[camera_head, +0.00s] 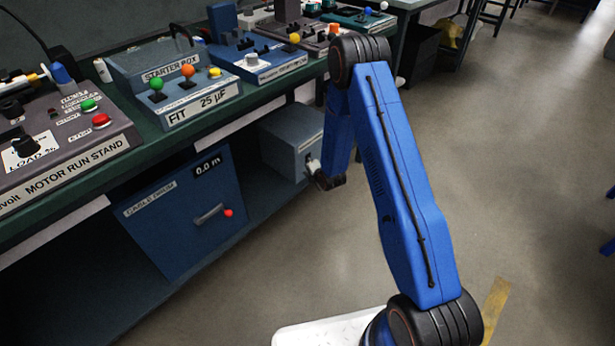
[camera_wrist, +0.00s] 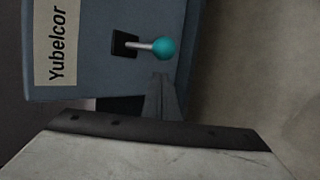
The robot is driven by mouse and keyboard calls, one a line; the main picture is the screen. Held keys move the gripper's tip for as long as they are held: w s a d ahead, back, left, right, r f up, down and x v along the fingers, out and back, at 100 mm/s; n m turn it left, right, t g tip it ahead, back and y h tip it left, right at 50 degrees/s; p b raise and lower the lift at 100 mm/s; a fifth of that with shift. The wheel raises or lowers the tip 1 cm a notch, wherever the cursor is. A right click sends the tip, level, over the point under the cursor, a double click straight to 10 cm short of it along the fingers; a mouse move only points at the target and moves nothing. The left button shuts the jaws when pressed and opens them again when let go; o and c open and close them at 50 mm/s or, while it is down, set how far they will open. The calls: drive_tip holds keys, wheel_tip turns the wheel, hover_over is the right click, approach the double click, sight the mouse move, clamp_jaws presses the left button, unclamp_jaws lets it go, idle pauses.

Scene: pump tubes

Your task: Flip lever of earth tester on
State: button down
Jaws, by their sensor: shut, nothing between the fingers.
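A grey-blue box (camera_head: 291,135) sits on the lower shelf. The wrist view shows a blue-grey box face (camera_wrist: 95,75) with a label reading "Yubelcor" and a lever with a teal ball (camera_wrist: 165,49) on a black slot plate. No label reading "earth tester" is legible, so I cannot confirm the name. My gripper (camera_wrist: 161,82) is shut and empty. Its fingertips appear just below the teal ball in the wrist view; whether they touch it is unclear. In the head view my gripper (camera_head: 313,167) is at the box's front, and its lever is hidden there.
A cable drum unit (camera_head: 180,240) with a red-knobbed handle stands left of the box. The floor (camera_head: 520,150) to the right is clear.

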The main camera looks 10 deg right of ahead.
drive_tip(key=shift+w+d+r, duration=0.1)
drive_tip(key=shift+d+r, duration=0.15)
drive_tip(key=shift+d, duration=0.3)
drive_tip(key=shift+d+r, duration=0.25)
drive_tip(key=shift+d, duration=0.25)
